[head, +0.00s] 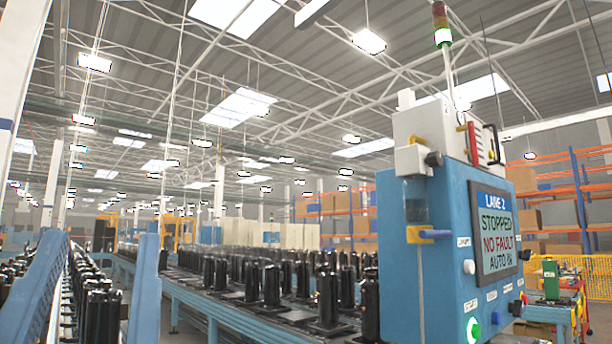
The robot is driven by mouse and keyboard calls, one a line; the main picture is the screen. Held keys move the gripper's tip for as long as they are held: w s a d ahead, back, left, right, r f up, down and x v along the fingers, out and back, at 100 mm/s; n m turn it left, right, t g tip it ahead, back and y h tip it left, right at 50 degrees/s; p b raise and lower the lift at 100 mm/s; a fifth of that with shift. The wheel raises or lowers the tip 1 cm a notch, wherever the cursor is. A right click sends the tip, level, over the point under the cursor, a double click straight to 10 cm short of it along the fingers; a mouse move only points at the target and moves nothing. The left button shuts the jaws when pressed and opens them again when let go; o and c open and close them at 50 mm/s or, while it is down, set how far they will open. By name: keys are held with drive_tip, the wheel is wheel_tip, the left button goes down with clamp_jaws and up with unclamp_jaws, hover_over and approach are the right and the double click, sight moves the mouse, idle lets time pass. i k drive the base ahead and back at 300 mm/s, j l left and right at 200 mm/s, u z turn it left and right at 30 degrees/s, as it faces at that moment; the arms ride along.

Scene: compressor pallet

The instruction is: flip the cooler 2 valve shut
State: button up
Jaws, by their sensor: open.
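I cannot make out any valve marked cooler 2 in the head view. A blue control cabinet (445,270) stands close on the right. Its screen (495,230) reads LANE 2, STOPPED, NO FAULT, with a partly unclear AUTO line. I cannot tell whether any of these is a valve. My gripper is not in view.
Conveyors (205,290) carry rows of black cylindrical compressors (272,285) on the left and centre. Blue side rails (35,290) rise at the near left. Below the screen are a green button (474,329) and small knobs. Yellow fencing (560,275) and orange racks (555,190) stand right.

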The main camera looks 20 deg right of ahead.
sight(469, 126)
drive_tip(key=z, duration=1.45)
drive_tip(key=l, duration=0.1)
